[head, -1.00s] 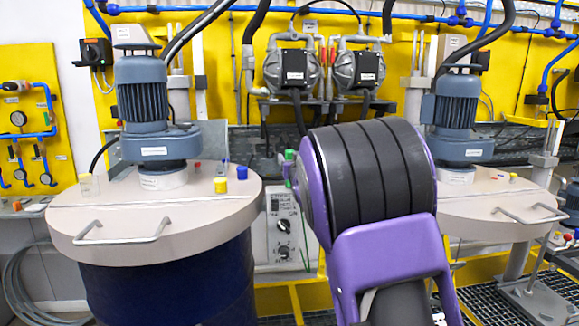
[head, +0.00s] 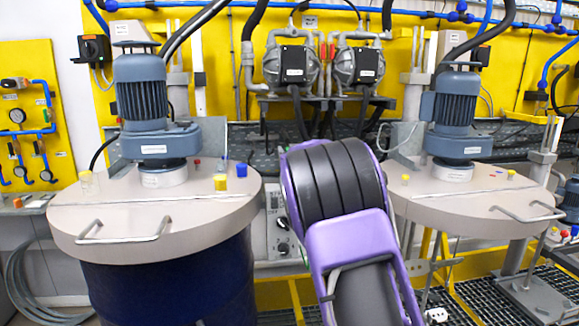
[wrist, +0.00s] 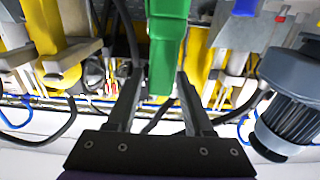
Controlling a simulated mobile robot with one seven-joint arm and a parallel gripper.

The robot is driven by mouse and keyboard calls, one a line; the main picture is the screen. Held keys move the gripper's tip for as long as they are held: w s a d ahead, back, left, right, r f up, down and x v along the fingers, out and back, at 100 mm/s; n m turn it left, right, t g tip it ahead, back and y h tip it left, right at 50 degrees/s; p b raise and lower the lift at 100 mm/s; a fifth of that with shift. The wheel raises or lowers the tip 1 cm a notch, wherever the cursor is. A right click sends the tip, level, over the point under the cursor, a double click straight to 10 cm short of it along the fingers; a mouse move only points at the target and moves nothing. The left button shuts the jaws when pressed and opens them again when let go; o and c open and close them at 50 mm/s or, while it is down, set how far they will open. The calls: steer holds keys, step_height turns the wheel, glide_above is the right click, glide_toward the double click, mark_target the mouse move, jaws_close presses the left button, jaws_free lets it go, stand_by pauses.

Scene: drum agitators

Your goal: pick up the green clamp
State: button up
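The green clamp (wrist: 166,45) is in the wrist view, at the top middle, and runs down from the top edge to between my fingers. My gripper (wrist: 160,82) is open, with one dark finger on each side of the clamp's narrower lower part. A thin gap seems to show on each side, and I cannot tell whether either finger touches it. In the head view my purple and black arm hides both the clamp and my gripper.
Two drum lids, left (head: 120,205) and right (head: 440,205), carry blue-grey motors (head: 142,88) and small coloured pieces, including a yellow one (head: 220,183). A grey control box (head: 283,225) stands between the drums, partly behind my arm. Pumps (head: 290,65) hang on the yellow wall behind.

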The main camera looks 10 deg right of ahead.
jaws_close()
steer(key=shift+r, duration=0.1)
step_height(320, 180, up, 15)
steer(key=p, duration=0.1)
stand_by(0.8)
steer(key=s+b, duration=0.8)
steer(key=s, duration=0.4)
stand_by(0.3)
